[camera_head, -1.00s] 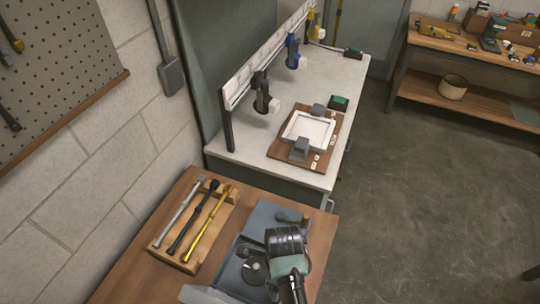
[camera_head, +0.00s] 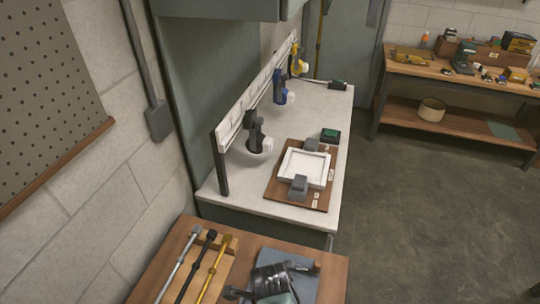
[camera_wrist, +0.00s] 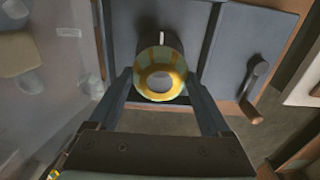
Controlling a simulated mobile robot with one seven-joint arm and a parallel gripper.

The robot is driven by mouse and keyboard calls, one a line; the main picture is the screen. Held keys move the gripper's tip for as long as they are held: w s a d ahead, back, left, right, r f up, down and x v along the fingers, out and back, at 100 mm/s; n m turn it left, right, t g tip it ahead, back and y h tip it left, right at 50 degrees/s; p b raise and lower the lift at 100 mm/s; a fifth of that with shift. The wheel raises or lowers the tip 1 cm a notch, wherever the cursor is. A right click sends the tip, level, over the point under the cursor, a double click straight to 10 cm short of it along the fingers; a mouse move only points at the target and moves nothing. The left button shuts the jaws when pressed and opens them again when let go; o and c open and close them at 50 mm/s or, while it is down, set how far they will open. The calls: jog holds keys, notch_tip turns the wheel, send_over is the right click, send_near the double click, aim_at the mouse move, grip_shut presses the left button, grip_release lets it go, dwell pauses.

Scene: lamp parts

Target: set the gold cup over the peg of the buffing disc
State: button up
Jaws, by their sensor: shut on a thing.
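The gold cup (camera_wrist: 162,62) is between the two fingers of my gripper (camera_wrist: 160,84) in the wrist view. The gripper is shut on it, and I look at the cup's ring-shaped end with a pale centre. A dark round shape with a white mark (camera_wrist: 162,37) shows just behind the cup; I cannot tell whether it is the buffing disc.
A wooden rack (camera_head: 217,244) with silver, black and gold rods lies left of my arm. A handle (camera_wrist: 252,92) lies on the tray's right part. Beyond, a white bench (camera_head: 235,184) carries a square frame (camera_head: 304,168) on a brown board and a rail with black, blue and yellow clamps.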

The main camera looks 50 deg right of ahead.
notch_tip(320, 180, down, 3)
jog(key=shift+f+b, duration=0.1)
jog(key=shift+b, duration=0.95)
jog(key=shift+f+b, duration=0.8)
jog(key=shift+f, duration=0.6)
jog(key=shift+f, duration=0.3)
jog(key=o, duration=1.2)
notch_tip(320, 180, up, 13)
